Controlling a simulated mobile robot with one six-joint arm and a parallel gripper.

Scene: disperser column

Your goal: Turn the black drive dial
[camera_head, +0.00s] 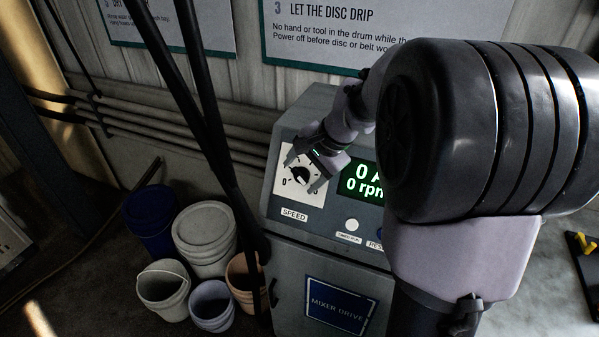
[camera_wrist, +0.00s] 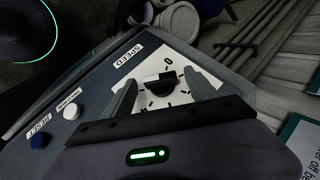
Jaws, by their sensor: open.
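The black drive dial (camera_head: 302,174) sits on a white scale plate above the SPEED label on the grey mixer drive cabinet. In the wrist view the dial (camera_wrist: 160,88) shows between my two fingers, with its pointer near the 0 mark. My gripper (camera_head: 302,174) is at the panel with its fingers apart, one on either side of the dial. In the wrist view my gripper (camera_wrist: 160,90) is open, with gaps visible between fingers and dial. Whether a finger touches the plate I cannot tell. The green display (camera_head: 362,182) reads 0 rpm, partly hidden by my arm.
A white button (camera_head: 351,225) and a blue RESET button (camera_wrist: 38,141) sit on the same panel. Several buckets (camera_head: 205,238) stand on the floor left of the cabinet. Dark slanting poles (camera_head: 205,120) rise in front of the wall, left of the panel.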

